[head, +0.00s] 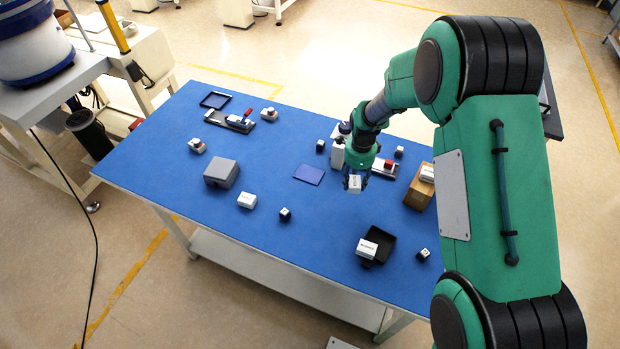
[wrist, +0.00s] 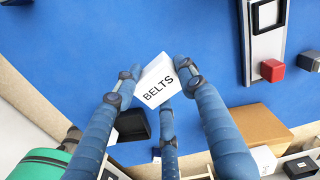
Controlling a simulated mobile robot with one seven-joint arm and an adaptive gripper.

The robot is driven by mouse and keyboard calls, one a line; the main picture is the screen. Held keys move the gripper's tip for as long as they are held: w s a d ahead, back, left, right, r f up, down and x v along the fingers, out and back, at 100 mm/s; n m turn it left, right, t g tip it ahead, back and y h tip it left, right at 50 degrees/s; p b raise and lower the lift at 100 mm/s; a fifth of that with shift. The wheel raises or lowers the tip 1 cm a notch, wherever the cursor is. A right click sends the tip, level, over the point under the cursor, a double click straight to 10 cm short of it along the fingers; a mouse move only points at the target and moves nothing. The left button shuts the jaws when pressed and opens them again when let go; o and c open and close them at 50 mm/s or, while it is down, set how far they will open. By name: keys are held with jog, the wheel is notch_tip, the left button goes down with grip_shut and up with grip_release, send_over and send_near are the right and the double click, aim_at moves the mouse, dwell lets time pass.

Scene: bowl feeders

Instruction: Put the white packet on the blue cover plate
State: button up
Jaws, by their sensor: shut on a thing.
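My gripper (head: 357,177) is shut on a white packet (head: 355,184) and holds it above the blue table, right of the blue cover plate. In the wrist view, the packet (wrist: 155,80) sits tilted between the fingers of my gripper (wrist: 155,85), with the word BELTS showing. The blue cover plate (head: 309,174) is a dark blue, flat rectangle lying bare on the table. I cannot make it out in the wrist view. Whether the packet touches the table is hard to tell, but it appears raised.
A grey box (head: 221,173), another white box (head: 247,200) and several small cubes stand around. The table left of the plate has free room.

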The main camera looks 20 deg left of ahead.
jog(key=s+a+n+b, duration=0.1)
jog(key=s+a, duration=0.1)
jog(key=a, duration=0.1)
jog(key=s+a+f+n+b, duration=0.1)
jog(key=s+a+n+b, duration=0.1)
jog(key=s+a, duration=0.1)
jog(key=s+a+f+n+b, duration=0.1)
jog(key=s+a, duration=0.1)
jog(key=a, duration=0.2)
jog(key=shift+s+f+n+b, duration=0.25)
jog(key=shift+s+n+b, duration=0.05)
jog(key=shift+n, duration=0.1)
jog(key=shift+s+a, duration=0.25)
jog(key=b, duration=0.3)
send_over(309, 173)
jog(key=shift+f, duration=0.75)
jog(key=shift+f, duration=0.1)
jog(key=shift+f+b, duration=0.45)
jog(key=shift+f, duration=1.2)
jog(key=shift+f, duration=0.15)
jog(key=o, duration=1.2)
